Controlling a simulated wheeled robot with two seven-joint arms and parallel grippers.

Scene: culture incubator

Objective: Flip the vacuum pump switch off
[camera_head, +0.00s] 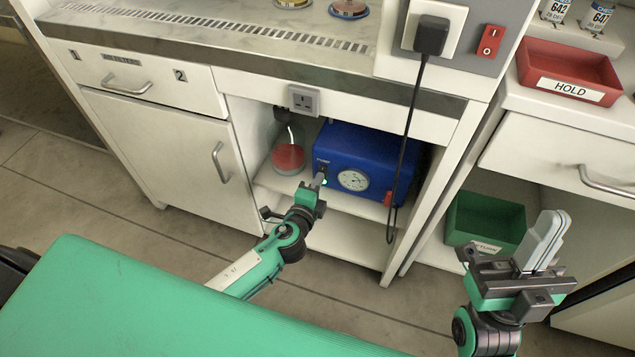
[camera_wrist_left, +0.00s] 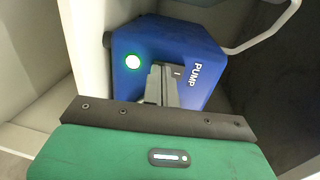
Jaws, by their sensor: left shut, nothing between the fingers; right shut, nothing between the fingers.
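The vacuum pump (camera_head: 375,153) is a blue box with a round white gauge (camera_head: 353,180), standing on the shelf of the open cabinet. Its front also shows in the left wrist view (camera_wrist_left: 190,42), with the word PUMP and a lit green lamp (camera_wrist_left: 132,62). My left gripper (camera_head: 319,179) is shut and empty, its fingertips at the left part of the pump's front. In the left wrist view its fingers (camera_wrist_left: 163,80) cover most of the switch area; only a mark "I" shows beside them. Contact cannot be told. My right gripper (camera_head: 548,238) is shut and empty, far right of the pump.
A flask with red liquid (camera_head: 288,157) stands left of the pump. A black cable (camera_head: 407,135) hangs from a plug (camera_head: 431,36) past the pump's right side. A green RETURN bin (camera_head: 484,222) and red HOLD tray (camera_head: 569,75) are at right. Cabinet walls border the opening.

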